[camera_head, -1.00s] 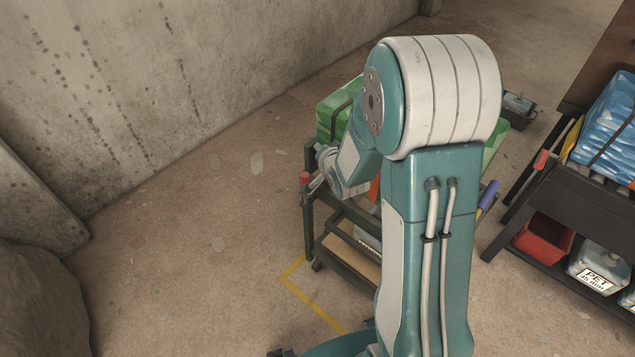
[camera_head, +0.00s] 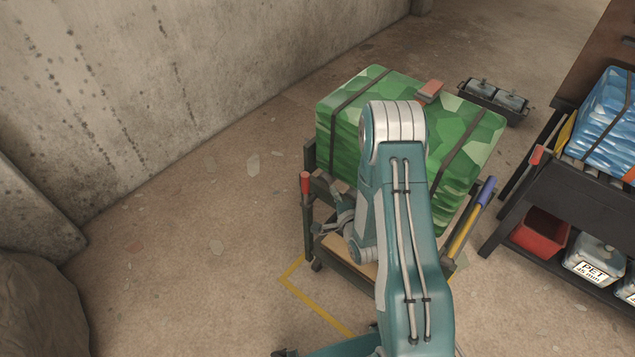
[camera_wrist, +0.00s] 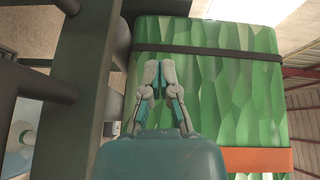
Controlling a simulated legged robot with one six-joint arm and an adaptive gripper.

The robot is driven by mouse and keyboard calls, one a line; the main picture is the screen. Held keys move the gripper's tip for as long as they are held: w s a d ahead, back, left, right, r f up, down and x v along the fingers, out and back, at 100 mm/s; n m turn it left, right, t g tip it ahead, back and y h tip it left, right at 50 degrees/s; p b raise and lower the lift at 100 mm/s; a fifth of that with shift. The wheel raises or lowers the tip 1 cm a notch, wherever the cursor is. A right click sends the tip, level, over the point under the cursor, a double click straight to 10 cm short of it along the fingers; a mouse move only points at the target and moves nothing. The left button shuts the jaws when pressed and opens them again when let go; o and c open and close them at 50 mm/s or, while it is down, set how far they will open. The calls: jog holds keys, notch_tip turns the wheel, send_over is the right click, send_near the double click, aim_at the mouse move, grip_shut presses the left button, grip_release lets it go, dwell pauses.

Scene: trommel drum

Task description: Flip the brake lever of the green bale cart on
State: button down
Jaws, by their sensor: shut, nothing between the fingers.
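The green bale (camera_head: 345,125), bound with dark straps, sits on the dark-framed bale cart (camera_head: 309,220). A red-tipped lever (camera_head: 305,184) stands nearly upright at the cart's left front corner. My gripper (camera_head: 338,205) is to the right of this lever, apart from it, at the near side of the cart and partly hidden by my arm. In the wrist view, my gripper (camera_wrist: 158,66) is shut and empty, with the green bale (camera_wrist: 215,95) behind it and a dark cart post (camera_wrist: 75,95) at left. The lever cannot be made out in the wrist view.
A dark cart (camera_head: 560,185) with a blue bale (camera_head: 605,115) and its own red-tipped lever (camera_head: 538,155) stands at right. A blue-and-yellow handle (camera_head: 470,220) is on the green cart's right. Concrete wall (camera_head: 150,90) lies left; floor before it is clear.

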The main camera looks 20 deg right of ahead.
aim_at(306, 190)
jog(key=shift+s+d+f+m+t, duration=0.15)
jog(key=shift+s+f+m+t, duration=0.15)
jog(key=shift+s+f+m, duration=0.45)
jog(key=shift+s, duration=0.1)
jog(key=w, duration=0.9)
jog(key=shift+w+a, duration=0.4)
jog(key=a, duration=0.2)
jog(key=s+a, duration=0.1)
jog(key=shift+s+a, duration=0.2)
jog(key=shift+a, duration=0.15)
